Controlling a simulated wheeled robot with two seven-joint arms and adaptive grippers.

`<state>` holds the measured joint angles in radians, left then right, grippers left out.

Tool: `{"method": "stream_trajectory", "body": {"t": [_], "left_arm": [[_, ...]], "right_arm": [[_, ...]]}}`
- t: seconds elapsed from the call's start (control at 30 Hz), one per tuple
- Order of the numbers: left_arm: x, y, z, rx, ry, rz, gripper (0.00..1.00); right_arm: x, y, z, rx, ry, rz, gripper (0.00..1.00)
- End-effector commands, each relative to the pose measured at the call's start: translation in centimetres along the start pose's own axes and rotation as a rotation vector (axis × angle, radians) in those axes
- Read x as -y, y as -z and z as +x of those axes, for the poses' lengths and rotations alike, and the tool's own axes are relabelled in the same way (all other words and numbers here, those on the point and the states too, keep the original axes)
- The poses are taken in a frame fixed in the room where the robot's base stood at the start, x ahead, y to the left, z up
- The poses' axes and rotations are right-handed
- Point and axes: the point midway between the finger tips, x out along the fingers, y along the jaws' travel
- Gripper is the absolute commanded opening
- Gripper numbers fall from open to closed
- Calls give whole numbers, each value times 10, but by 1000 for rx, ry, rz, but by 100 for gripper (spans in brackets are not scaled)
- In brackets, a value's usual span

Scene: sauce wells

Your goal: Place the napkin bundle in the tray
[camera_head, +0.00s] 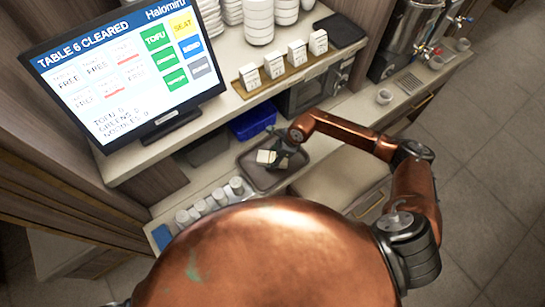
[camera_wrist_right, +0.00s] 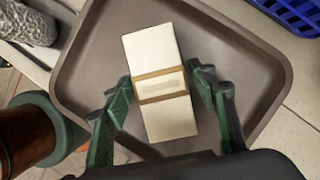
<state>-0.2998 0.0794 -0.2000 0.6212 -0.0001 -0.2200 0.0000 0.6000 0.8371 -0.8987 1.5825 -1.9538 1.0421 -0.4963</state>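The napkin bundle (camera_wrist_right: 164,112) is a white block with a brown band and a pale label. In the head view the bundle (camera_head: 266,157) shows beside the right gripper (camera_head: 279,152), within the outline of the brown-grey tray (camera_head: 255,179). The tray (camera_wrist_right: 82,62) is behind the bundle in the wrist view. Whether the bundle touches the tray floor is unclear. My left gripper is not seen.
A blue basket (camera_head: 253,121) stands just behind the tray. Several pale cups (camera_head: 211,203) stand in a row to its front left. A screen (camera_head: 125,70) stands at the left, and a shelf with small white boxes (camera_head: 274,65) is above. A pale surface (camera_head: 333,180) right of the tray looks clear.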

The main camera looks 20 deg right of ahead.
Motion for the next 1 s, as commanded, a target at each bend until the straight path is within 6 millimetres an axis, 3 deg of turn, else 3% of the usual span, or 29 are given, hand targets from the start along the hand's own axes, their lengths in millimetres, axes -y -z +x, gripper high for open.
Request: {"method": "stream_trajectory", "body": {"t": [0.47,1.0], "left_arm": [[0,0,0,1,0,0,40],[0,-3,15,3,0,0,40]], "right_arm": [[2,-1,-10,0,3,-1,59],[1,0,-108,0,1,-1,59]]}}
